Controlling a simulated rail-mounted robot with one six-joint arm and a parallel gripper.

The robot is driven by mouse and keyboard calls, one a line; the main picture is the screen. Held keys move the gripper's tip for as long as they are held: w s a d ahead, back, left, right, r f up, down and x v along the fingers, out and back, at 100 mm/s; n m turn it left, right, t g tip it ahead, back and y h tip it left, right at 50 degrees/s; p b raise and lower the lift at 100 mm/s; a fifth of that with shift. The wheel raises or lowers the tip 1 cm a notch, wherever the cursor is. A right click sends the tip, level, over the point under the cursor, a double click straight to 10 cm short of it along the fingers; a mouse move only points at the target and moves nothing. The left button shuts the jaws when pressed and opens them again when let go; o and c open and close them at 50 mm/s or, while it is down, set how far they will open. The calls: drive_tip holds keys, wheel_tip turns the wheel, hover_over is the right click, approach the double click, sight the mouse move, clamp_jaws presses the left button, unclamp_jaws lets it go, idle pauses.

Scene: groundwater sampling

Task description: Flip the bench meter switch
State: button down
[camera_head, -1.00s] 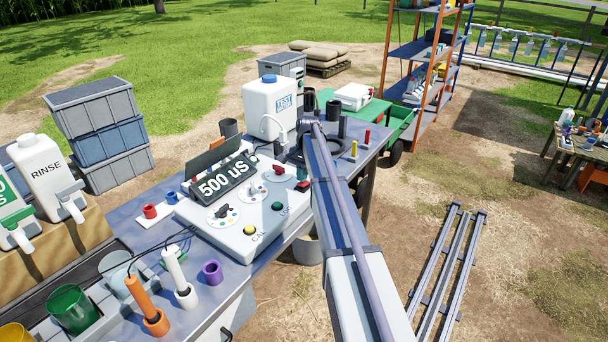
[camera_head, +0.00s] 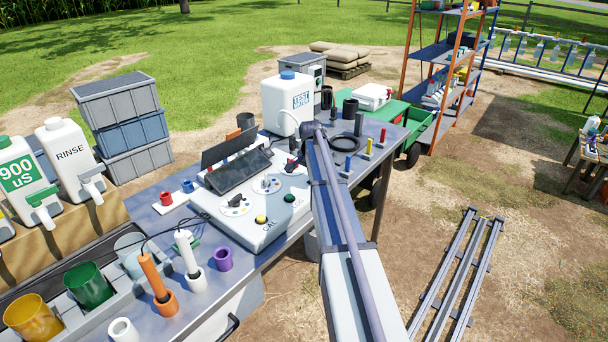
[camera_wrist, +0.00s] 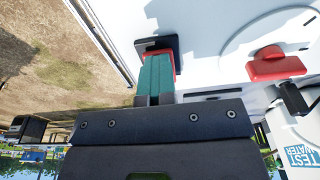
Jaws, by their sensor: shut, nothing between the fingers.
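The bench meter (camera_head: 262,226) is a white box on the blue-grey bench, with dials and yellow and green buttons. Its display (camera_head: 240,172) is dark. In the wrist view, a switch (camera_wrist: 166,43) with a black surround and some red showing sits on the white panel. My gripper (camera_wrist: 157,60) is shut and empty, its green fingers together with their tips at the switch. They overlap it in the picture and appear to touch it; the fingers hide part of it, so its position cannot be told. In the head view, my arm hides the switch and fingers.
A red dial knob (camera_wrist: 275,66) is close to the right of my fingers. The test water jug (camera_head: 287,103) stands behind the meter. Orange and white probes (camera_head: 188,255) stand in front left. Coloured pegs (camera_head: 367,147) stand to the right of my arm.

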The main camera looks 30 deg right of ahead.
drive_tip(key=shift+s+a+f, duration=0.15)
drive_tip(key=shift+s+f, duration=0.05)
drive_tip(key=shift+s, duration=0.05)
drive_tip(key=shift+w+d+r, duration=0.15)
drive_tip(key=shift+w+d, duration=0.2)
drive_tip(key=shift+d, duration=0.3)
drive_tip(key=shift+w+r, duration=0.1)
drive_tip(key=shift+d+r+p, duration=0.3)
drive_tip(key=shift+r+p, duration=0.25)
drive_tip(key=shift+p, duration=0.5)
wheel_tip(320, 180, up, 13)
drive_tip(key=a+p, duration=0.2)
drive_tip(key=p, duration=1)
drive_tip(key=shift+s+a+p, duration=0.25)
drive_tip(key=shift+s+p, duration=0.15)
drive_tip(key=shift+f, duration=0.1)
